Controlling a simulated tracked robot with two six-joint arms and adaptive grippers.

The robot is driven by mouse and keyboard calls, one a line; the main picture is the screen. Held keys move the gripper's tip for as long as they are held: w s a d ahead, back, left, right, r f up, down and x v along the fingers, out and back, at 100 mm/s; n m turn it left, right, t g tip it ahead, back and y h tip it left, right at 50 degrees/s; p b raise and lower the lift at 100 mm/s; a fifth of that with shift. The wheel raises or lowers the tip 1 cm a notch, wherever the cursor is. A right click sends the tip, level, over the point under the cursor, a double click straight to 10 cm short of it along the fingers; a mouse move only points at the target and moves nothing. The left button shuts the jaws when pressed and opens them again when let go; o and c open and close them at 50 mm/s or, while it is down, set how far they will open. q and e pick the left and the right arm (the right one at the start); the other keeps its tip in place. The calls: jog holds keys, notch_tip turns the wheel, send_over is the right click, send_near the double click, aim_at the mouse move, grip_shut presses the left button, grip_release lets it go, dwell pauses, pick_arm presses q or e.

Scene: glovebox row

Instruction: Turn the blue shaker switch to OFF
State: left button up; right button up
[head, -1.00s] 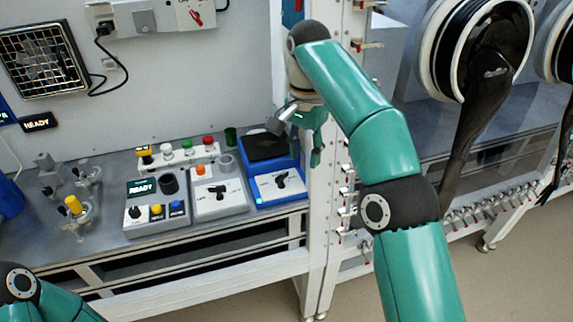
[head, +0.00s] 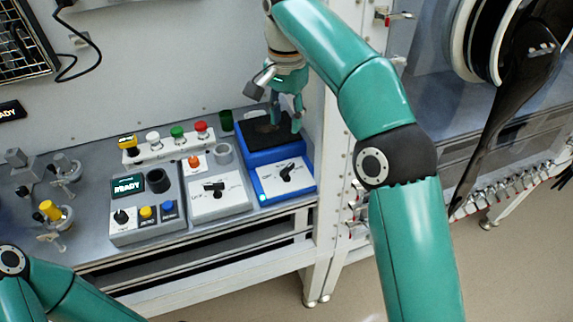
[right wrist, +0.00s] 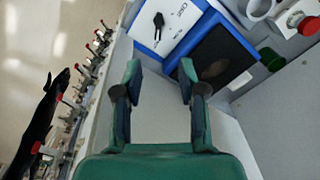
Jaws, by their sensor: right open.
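The blue shaker (head: 246,158) stands at the right end of the bench, with a dark platform (head: 262,131) at its back and a white front panel. Its black switch (head: 291,171) sits on that panel, pointing slantwise; the panel lettering is too small to read. In the right wrist view the switch (right wrist: 158,25) is at the top, beyond the fingers. My right gripper (head: 286,118) is open and empty, above the back of the shaker, behind the switch; its fingers also show in the right wrist view (right wrist: 160,85). Part of my left arm shows at lower left, without its gripper.
Left of the shaker is a grey unit (head: 218,196) with another black switch, then a control box (head: 146,210) with a READY display. A strip of coloured buttons (head: 168,145) lies behind them. A white post (head: 333,150) stands close to the shaker's right.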

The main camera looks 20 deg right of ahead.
aim_at(287, 167)
notch_tip(287, 167, down, 13)
jog(key=b, duration=0.3)
jog(key=shift+d+f, duration=0.15)
jog(key=shift+f, duration=0.6)
